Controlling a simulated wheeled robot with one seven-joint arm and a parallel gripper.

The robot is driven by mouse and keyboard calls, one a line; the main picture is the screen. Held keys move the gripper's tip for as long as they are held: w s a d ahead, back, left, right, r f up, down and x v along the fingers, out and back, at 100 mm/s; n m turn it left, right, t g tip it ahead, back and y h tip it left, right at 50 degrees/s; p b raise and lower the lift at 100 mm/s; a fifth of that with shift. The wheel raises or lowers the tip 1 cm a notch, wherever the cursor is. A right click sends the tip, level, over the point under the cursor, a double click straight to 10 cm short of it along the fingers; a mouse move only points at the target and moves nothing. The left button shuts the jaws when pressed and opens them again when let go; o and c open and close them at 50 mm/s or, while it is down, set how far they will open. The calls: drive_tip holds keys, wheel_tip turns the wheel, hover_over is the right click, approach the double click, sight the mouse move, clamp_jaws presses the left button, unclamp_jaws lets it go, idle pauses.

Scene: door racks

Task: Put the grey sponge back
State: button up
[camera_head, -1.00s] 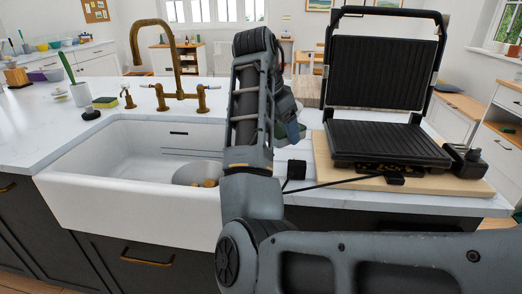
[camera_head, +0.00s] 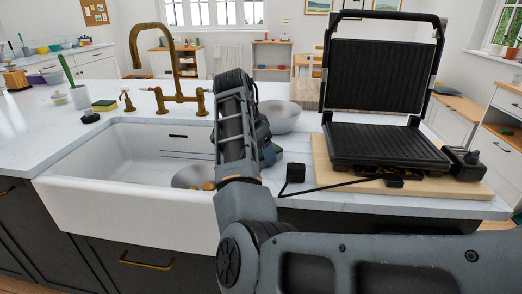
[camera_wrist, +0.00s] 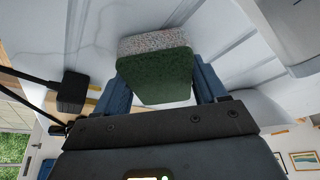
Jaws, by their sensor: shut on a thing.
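The grey sponge (camera_wrist: 155,42), speckled grey with a dark green pad side, sits between the two blue fingers of my gripper (camera_wrist: 160,70) in the wrist view. My gripper is shut on it. In the head view my gripper (camera_head: 268,152) is partly hidden behind my arm, over the counter at the right edge of the sink. The sponge cannot be made out there. A yellow and green sponge (camera_head: 104,105) lies on the counter behind the sink's left side.
The white sink (camera_head: 125,150) holds a round metal vessel (camera_head: 190,176). A brass tap (camera_head: 172,60) stands behind it. A metal bowl (camera_head: 280,118) sits behind my gripper. An open grill (camera_head: 385,145) on a wooden board and a black plug (camera_head: 295,172) are at right.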

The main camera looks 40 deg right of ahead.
drive_tip(key=shift+f, duration=0.35)
drive_tip(key=shift+s+f, duration=0.15)
drive_tip(key=shift+f, duration=0.25)
drive_tip(key=o, duration=0.9)
drive_tip(key=shift+f, duration=0.25)
drive_tip(key=shift+o, duration=0.2)
drive_tip(key=v, duration=1.3)
drive_tip(key=shift+d+r, duration=0.2)
drive_tip(key=shift+r, duration=0.35)
